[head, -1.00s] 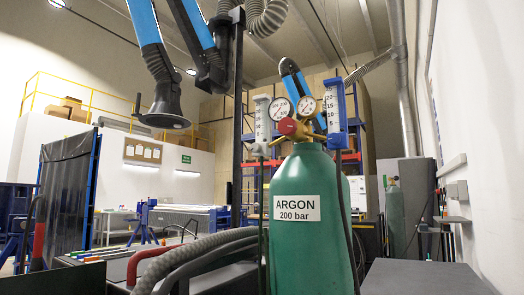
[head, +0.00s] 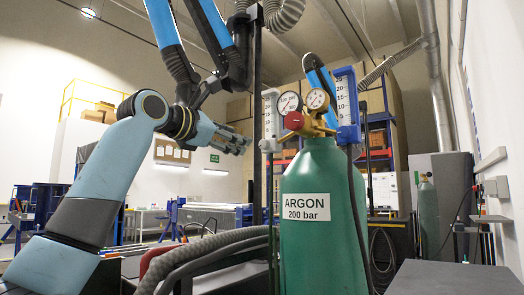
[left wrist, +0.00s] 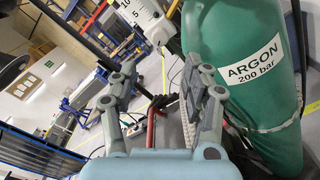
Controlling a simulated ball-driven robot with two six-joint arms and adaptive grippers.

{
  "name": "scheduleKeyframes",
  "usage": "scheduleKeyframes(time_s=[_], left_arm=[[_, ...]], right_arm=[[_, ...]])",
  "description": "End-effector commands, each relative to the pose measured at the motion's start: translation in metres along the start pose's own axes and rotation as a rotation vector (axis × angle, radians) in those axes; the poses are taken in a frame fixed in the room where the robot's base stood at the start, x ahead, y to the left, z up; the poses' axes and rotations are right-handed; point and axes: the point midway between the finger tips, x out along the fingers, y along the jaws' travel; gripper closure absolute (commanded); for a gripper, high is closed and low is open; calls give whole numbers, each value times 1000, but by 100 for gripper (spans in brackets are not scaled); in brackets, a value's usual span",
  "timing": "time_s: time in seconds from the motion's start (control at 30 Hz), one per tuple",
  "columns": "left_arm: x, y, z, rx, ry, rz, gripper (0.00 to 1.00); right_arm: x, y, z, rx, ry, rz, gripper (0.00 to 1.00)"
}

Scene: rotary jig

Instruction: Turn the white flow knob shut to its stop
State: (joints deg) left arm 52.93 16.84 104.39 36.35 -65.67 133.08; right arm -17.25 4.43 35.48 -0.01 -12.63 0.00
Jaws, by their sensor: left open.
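The white flow knob (head: 270,145) sits at the foot of the left flowmeter (head: 268,112), beside the brass regulator on the green argon cylinder (head: 323,235). My left gripper (head: 246,143) is just left of the knob at about its height, fingers pointing right. In the left wrist view my two fingers (left wrist: 158,78) are spread with nothing between them. The flowmeter (left wrist: 138,12) and its pale knob (left wrist: 162,30) show beyond the fingertips, at the top. The cylinder (left wrist: 240,55) stands to the right. The right gripper is in neither view.
Two gauges (head: 317,98), a red regulator knob (head: 293,121) and a second flowmeter with blue fittings (head: 346,105) crowd the cylinder top. A dark upright post (head: 257,60) stands behind. A grey ribbed hose (head: 205,247) runs low in front.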

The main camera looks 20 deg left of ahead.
Motion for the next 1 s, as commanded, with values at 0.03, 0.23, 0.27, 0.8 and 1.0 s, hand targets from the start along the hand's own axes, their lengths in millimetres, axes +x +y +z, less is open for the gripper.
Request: scheduleKeyframes(time_s=[0.03,0.23,0.27,0.8,1.0], left_arm=[[4,1,2,-9,-3,0,51],[38,1,2,-12,-2,-3,51],[45,1,3,-12,-3,-2,51],[106,0,1,-5,-1,-1,51],[106,0,0,-5,-1,0,53]], right_arm=[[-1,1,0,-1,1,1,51],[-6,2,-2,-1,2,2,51],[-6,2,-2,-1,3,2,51],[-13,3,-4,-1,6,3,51],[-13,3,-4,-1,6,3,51]])
